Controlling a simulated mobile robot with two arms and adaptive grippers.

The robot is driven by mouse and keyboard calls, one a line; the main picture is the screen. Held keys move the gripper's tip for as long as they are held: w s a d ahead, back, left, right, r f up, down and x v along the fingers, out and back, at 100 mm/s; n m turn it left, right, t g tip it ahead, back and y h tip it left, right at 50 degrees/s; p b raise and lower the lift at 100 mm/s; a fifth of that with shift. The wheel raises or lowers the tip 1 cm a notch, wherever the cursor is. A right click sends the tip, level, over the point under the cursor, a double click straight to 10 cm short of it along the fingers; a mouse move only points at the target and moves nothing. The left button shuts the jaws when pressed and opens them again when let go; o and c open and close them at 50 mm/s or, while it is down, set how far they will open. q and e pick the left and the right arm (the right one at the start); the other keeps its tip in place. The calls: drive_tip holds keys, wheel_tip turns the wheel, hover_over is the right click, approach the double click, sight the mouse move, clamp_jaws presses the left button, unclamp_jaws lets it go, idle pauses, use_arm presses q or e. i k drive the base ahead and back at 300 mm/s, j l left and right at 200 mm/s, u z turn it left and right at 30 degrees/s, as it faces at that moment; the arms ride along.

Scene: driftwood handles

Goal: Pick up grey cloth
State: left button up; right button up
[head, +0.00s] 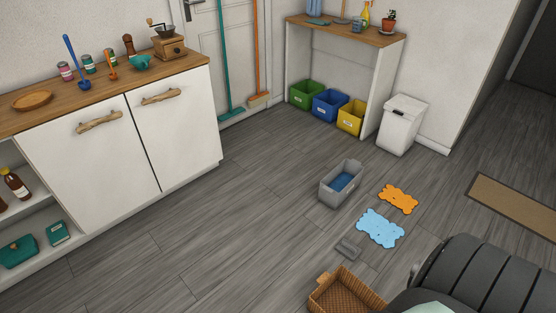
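A small grey item (348,249), which looks like a folded grey cloth, lies on the floor between the light blue mat and the wicker basket. It is small in the head view, so its folds are hard to make out. Nothing covers it. Neither of my grippers is in view.
Near it are a light blue mat (380,228), an orange mat (398,198), a grey bin with blue contents (330,189), a wicker basket (374,302) and a dark ribbed seat-like object (470,272). A white cabinet (85,150) stands left. The floor between is clear.

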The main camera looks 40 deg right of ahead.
sight(346, 248)
drive_tip(key=i+z, duration=0.15)
drive_tip(key=i, duration=0.35)
drive_tip(key=i+j+z, duration=0.1)
drive_tip(key=i, duration=0.35)
drive_tip(key=i+j+z, duration=0.15)
drive_tip(key=i, duration=0.35)
drive_tip(key=i+j+z, duration=0.1)
drive_tip(key=i+j, duration=0.15)
drive_tip(key=i, duration=0.2)
